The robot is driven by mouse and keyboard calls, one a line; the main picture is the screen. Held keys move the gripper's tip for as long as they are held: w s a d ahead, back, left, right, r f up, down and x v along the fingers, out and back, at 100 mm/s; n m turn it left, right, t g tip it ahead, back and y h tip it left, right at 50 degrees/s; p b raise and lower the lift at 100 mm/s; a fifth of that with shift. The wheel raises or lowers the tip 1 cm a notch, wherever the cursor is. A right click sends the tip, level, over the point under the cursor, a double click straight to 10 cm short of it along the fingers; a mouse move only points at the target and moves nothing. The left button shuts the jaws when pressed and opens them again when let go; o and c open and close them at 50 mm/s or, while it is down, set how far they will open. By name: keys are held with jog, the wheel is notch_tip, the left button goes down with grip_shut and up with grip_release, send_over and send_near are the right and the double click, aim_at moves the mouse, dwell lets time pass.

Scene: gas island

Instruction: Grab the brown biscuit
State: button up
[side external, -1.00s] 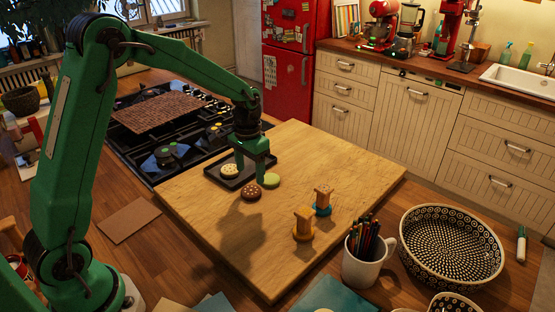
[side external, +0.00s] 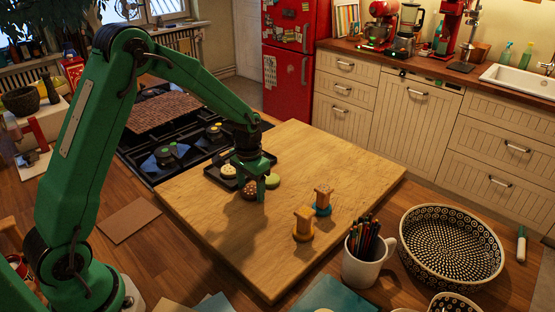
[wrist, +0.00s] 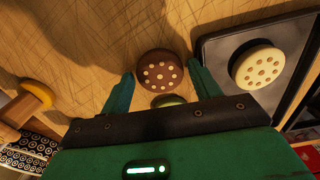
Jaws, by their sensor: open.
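The brown biscuit (side external: 249,191) lies on the wooden board, partly hidden by my gripper in the side view. In the wrist view the brown biscuit (wrist: 160,68), round with pale dots, shows between and slightly beyond the fingertips. My gripper (side external: 254,195) is open and low over the board, with one finger to each side of the biscuit; I cannot tell whether they touch it. The wrist view shows gaps beside both fingers of my gripper (wrist: 160,74).
A green biscuit (side external: 273,181) lies close by on the right, mostly hidden in the wrist view (wrist: 168,100). A cream biscuit (side external: 229,171) is on a black tray (side external: 212,171). Two wooden spools (side external: 303,224) (side external: 323,201) and a mug (side external: 365,262) stand nearer the camera.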

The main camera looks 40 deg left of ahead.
aim_at(252, 191)
dwell(0.4)
jog(key=c, duration=0.7)
jog(key=shift+c, duration=0.2)
jog(key=shift+r, duration=0.15)
jog(key=shift+r, duration=0.5)
jog(key=r, duration=0.3)
jog(key=shift+d+r, duration=0.1)
jog(key=shift+d, duration=0.1)
jog(key=s+d+r, duration=0.5)
jog(key=d+r, duration=0.1)
jog(key=d, duration=0.4)
jog(key=shift+r, duration=0.25)
jog(key=shift+d, duration=0.1)
